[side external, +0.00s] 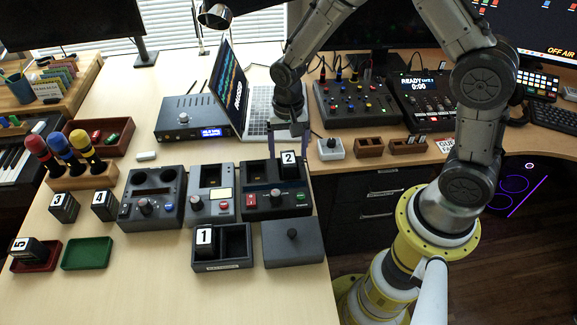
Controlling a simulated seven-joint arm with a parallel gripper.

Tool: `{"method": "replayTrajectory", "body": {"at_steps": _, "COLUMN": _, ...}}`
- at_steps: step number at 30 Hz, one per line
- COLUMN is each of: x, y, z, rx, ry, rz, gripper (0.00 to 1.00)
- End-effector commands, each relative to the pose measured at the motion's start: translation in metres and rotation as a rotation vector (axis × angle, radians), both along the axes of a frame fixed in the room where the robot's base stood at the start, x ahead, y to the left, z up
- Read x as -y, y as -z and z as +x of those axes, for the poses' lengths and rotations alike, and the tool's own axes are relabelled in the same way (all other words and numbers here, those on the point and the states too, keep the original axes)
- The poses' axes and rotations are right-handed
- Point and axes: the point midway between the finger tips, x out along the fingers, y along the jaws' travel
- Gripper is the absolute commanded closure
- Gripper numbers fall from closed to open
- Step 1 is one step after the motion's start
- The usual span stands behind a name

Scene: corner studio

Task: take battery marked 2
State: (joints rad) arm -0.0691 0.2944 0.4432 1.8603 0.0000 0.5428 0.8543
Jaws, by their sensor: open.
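The battery marked 2 (290,169) is a dark block with a white label. It stands upright in the right part of a black charger-like device (262,203) with a red switch and knobs. My gripper (287,141) points down just above and behind the battery in this view. Its jaws are open, and I see nothing held between them. The small gap between the fingertips and the battery is hard to judge. The battery's lower end is hidden in the device.
Battery 1 (205,243) is in a black box (236,262); battery 3 (64,206) stands at left; battery 5 (27,252) is in a red tray. A laptop (230,92) stands close behind. A green tray (87,253) is empty.

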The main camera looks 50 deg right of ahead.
Motion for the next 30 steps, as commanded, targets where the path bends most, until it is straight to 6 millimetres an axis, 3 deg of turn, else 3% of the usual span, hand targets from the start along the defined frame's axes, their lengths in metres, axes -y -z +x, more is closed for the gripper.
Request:
{"method": "replayTrajectory", "body": {"at_steps": 7, "x": 0.001, "y": 0.036, "z": -0.001, "rx": -0.004, "ry": 0.000, "rz": 0.000, "gripper": 0.18}}
{"method": "replayTrajectory", "body": {"at_steps": 17, "x": 0.001, "y": 0.042, "z": 0.000, "rx": 0.000, "ry": 0.000, "rz": 0.000, "gripper": 0.18}}
{"method": "replayTrajectory", "body": {"at_steps": 30, "x": 0.001, "y": 0.042, "z": 0.000, "rx": 0.000, "ry": 0.000, "rz": 0.000, "gripper": 0.95}}
